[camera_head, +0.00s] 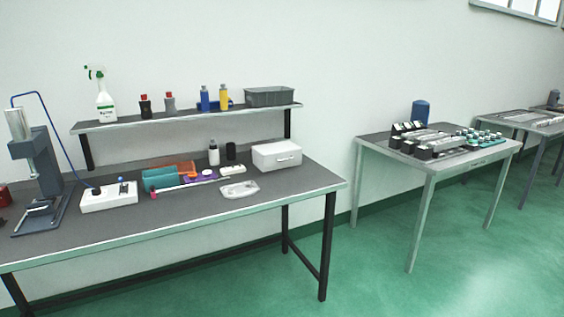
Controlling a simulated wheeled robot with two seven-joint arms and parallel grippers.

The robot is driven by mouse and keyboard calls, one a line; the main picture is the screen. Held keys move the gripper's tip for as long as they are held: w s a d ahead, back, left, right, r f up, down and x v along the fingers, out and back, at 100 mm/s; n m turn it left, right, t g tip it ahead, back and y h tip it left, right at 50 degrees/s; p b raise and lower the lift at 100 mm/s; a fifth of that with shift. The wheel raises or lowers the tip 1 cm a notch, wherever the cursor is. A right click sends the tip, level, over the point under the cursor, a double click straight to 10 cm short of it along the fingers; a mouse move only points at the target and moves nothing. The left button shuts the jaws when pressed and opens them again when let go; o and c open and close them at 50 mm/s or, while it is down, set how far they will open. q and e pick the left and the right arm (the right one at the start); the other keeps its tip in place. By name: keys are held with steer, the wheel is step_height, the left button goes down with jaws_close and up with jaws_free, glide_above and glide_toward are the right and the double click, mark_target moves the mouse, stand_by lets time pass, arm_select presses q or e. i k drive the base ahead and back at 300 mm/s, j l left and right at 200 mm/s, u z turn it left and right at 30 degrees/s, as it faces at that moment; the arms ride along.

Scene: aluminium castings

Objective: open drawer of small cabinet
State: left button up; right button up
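The small cabinet (277,155) is a white box standing near the right end of the grey workbench, below the shelf. Its front faces forward and to the right, with a small handle (285,158) on it. The drawer front looks flush with the box, so it appears shut. Neither of my grippers is in view.
On the workbench (200,217) stand a white casting (240,189), an orange and teal holder (160,179), a white switch box (108,196) and a press (37,165). Bottles stand on the shelf (185,118). The bench front right is clear. A second table (430,165) stands right.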

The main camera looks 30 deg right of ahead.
mark_target(280, 157)
steer(key=i+l, duration=0.25)
steer(key=i, duration=0.2)
steer(key=i+l, duration=0.25)
steer(key=i, duration=0.2)
steer(key=i+l+z, duration=0.1)
steer(key=i+l, duration=0.15)
steer(key=i, duration=0.2)
steer(key=i+l, duration=0.2)
steer(key=i, duration=0.3)
steer(key=i+l, duration=0.2)
steer(key=i, duration=0.25)
